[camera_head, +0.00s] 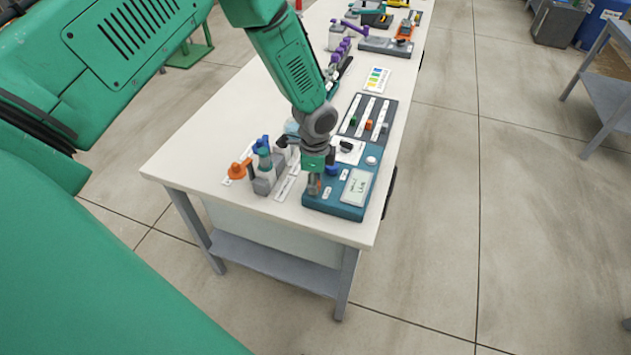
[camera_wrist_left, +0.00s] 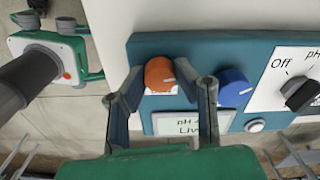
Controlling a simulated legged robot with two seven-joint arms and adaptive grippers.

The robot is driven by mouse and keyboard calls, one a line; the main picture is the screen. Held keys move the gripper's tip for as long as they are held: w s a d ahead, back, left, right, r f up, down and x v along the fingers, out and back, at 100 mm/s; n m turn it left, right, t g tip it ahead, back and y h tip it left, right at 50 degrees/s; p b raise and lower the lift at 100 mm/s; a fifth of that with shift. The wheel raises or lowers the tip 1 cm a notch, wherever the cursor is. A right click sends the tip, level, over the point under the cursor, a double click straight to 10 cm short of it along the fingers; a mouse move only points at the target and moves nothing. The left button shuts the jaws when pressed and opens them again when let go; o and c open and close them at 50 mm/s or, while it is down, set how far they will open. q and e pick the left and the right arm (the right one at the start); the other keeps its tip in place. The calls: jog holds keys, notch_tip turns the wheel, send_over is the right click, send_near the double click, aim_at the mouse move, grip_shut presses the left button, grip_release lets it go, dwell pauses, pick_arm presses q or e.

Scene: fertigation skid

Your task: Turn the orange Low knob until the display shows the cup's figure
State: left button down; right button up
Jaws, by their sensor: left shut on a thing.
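The orange Low knob (camera_wrist_left: 160,74) sits on the teal panel box (camera_head: 335,210). My left gripper (camera_wrist_left: 160,78) has one finger on each side of the knob and is shut on it. In the head view my left gripper (camera_head: 315,183) points down over the box's near left part and mostly hides the knob. A blue knob (camera_wrist_left: 232,88) sits to the right of it in the wrist view. The display (camera_head: 357,187) is a pale plate on the box; it also shows partly in the wrist view (camera_wrist_left: 188,124), with "pH" visible but its figure unreadable. I cannot make out the cup.
A black Off selector (camera_wrist_left: 300,95) sits on a white plate at the right. A slider panel (camera_head: 368,118) lies behind.

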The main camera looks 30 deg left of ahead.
pick_arm(q)
jog(key=shift+w+r, duration=0.2)
jog(key=shift+w, duration=0.05)
jog(key=c, duration=1.3)
grip_release()
jog(key=shift+f, duration=0.1)
jog(key=shift+s, duration=0.1)
jog(key=shift+r, duration=0.3)
notch_tip(320, 180, up, 11)
jog(key=shift+r, duration=0.1)
jog(key=shift+a, duration=0.1)
